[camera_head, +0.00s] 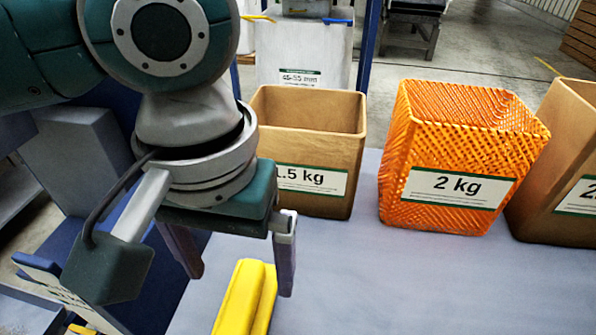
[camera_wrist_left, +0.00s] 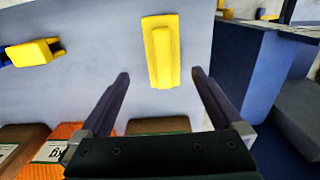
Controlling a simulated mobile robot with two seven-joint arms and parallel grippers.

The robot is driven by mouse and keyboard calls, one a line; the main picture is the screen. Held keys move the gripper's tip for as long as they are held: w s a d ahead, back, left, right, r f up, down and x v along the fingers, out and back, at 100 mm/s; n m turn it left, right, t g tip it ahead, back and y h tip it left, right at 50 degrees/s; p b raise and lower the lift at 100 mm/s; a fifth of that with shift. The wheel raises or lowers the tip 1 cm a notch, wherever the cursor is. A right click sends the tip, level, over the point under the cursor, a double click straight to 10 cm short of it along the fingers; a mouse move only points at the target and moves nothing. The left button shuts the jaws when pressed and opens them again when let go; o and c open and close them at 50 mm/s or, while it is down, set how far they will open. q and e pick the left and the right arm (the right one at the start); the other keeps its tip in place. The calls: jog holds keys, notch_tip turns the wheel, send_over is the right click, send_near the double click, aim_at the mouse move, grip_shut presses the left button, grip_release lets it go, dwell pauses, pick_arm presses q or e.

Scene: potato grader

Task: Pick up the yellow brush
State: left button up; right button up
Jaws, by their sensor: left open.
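The yellow brush (camera_head: 245,297) lies on the grey table top at the bottom of the head view, cut off by the lower edge. In the left wrist view the whole yellow block-shaped brush (camera_wrist_left: 161,50) shows, long side running away from the gripper. My left gripper (camera_head: 240,278) is open and empty, fingers pointing down above the table. In the left wrist view the brush lies ahead of and between the fingertips (camera_wrist_left: 160,74), with room on both sides. I cannot tell the exact height gap. My right gripper is not in view.
A brown 1.5 kg box (camera_head: 342,185) stands close behind the gripper. An orange woven 2 kg basket (camera_head: 410,160) and another brown box (camera_head: 545,150) stand to its right. A second yellow item with a blue part (camera_wrist_left: 33,52) lies at the left in the wrist view. The table right of the brush is clear.

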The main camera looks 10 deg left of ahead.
aim_at(240, 299)
pick_arm(q)
jog(key=f, duration=0.3)
jog(key=f+b, duration=0.1)
jog(key=shift+s+a+f, duration=0.15)
jog(key=shift+a+f, duration=0.1)
jog(key=shift+f, duration=0.05)
jog(key=f, duration=0.1)
jog(key=f+b, duration=0.1)
jog(key=f, duration=0.3)
jog(key=shift+w+f+b, duration=0.2)
jog(key=shift+w+b, duration=0.1)
jog(key=shift+w, duration=0.05)
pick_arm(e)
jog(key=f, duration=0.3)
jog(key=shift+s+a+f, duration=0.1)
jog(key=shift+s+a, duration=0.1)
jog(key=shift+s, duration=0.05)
pick_arm(q)
jog(key=c, duration=1.5)
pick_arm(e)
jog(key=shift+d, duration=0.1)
